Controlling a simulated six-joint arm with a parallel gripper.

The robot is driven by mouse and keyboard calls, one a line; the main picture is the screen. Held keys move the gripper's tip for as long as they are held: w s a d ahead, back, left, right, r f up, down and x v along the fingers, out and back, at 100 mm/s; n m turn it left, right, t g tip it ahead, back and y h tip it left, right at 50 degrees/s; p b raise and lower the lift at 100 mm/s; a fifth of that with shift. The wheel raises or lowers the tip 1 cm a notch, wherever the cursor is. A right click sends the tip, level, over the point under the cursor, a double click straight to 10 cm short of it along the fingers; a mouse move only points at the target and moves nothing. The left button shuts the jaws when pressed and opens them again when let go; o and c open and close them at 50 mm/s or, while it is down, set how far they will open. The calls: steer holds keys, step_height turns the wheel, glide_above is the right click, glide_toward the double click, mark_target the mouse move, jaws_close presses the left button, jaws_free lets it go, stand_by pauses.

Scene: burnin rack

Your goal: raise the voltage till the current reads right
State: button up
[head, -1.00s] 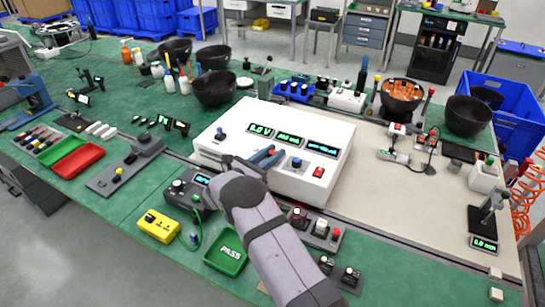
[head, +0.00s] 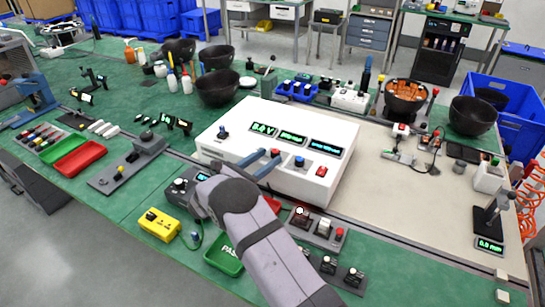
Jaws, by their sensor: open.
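A white power supply box (head: 325,190) stands mid-bench, its sloped top carrying three lit green-cyan displays. The left display (head: 263,129) seems to show a small voltage value; its digits are too small to read surely, as are those of the middle display (head: 292,137) and right display (head: 325,147). A dark blue knob (head: 222,134) is at the left, a blue knob (head: 299,162) and a red button (head: 322,171) at the right. My gripper (head: 270,156) is open, its blue-grey fingers over the panel near a red-topped knob (head: 275,152). I cannot tell whether they touch it.
A small dark meter (head: 182,190) and a yellow box (head: 159,224) stand left of my arm. A green tray (head: 223,256), partly hidden by my arm, and grey switch panels (head: 322,230) lie in front. Black bowls (head: 217,88) stand behind the box. Beige mat right of it is partly clear.

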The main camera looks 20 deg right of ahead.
steer(key=shift+v, duration=1.35)
steer(key=shift+s+d+r, duration=0.1)
steer(key=shift+d+r, duration=0.05)
steer(key=s+d+g, duration=0.1)
steer(key=s, duration=0.1)
steer(key=s+d+r+m+g+p, duration=0.1)
steer(key=d, duration=0.1)
steer(key=s+d+g+y+p, duration=0.1)
steer(key=s, duration=0.1)
steer(key=shift+s+d+r+m, duration=0.15)
steer(key=shift+s+r+m, duration=0.15)
steer(key=shift+r, duration=0.05)
steer(key=s+d+f+m+g+y, duration=0.1)
steer(key=s+m+g+y, duration=0.2)
steer(key=s, duration=0.4)
steer(key=s+d+f+m+g+y, duration=0.1)
steer(key=s+d+f+m+g, duration=0.15)
steer(key=s+m, duration=0.35)
steer(key=s+a+m+y, duration=0.5)
steer(key=s+m, duration=0.2)
steer(key=s, duration=0.2)
steer(key=s+a+m+y+p, duration=0.1)
steer(key=s+a+m+y, duration=0.4)
steer(key=s+a+m, duration=0.1)
steer(key=s+m, duration=0.1)
steer(key=s, duration=0.1)
steer(key=shift+s+f+g, duration=0.35)
steer(key=shift+f, duration=0.05)
